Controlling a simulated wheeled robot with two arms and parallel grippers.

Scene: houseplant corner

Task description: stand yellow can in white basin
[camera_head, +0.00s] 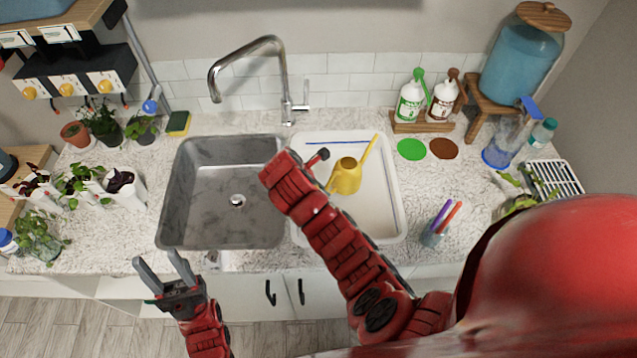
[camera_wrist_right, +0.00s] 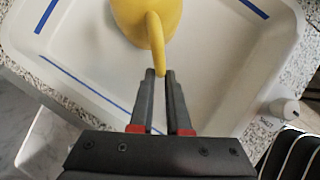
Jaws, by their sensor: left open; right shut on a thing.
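The yellow can (camera_head: 345,178), a small watering can with a long spout, is inside the white basin (camera_head: 385,222). Its spout points to the back right. My right gripper (camera_head: 318,165) is at the can's left side, its jaws partly hidden by my arm. In the right wrist view the gripper (camera_wrist_right: 161,75) is shut on the handle of the can (camera_wrist_right: 150,25), over the basin floor (camera_wrist_right: 215,100). The can looks about upright; I cannot tell whether its base touches the floor. My left gripper (camera_head: 160,262) is open and empty before the counter's front edge.
A steel sink (camera_head: 205,220) lies left of the basin, with a tall faucet (camera_head: 285,75) behind. A pen cup (camera_head: 432,238) stands to the right. Two soap bottles (camera_head: 411,98) (camera_head: 444,96) stand behind, near green (camera_head: 411,149) and brown (camera_head: 444,148) discs. Potted plants (camera_head: 100,120) line the left.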

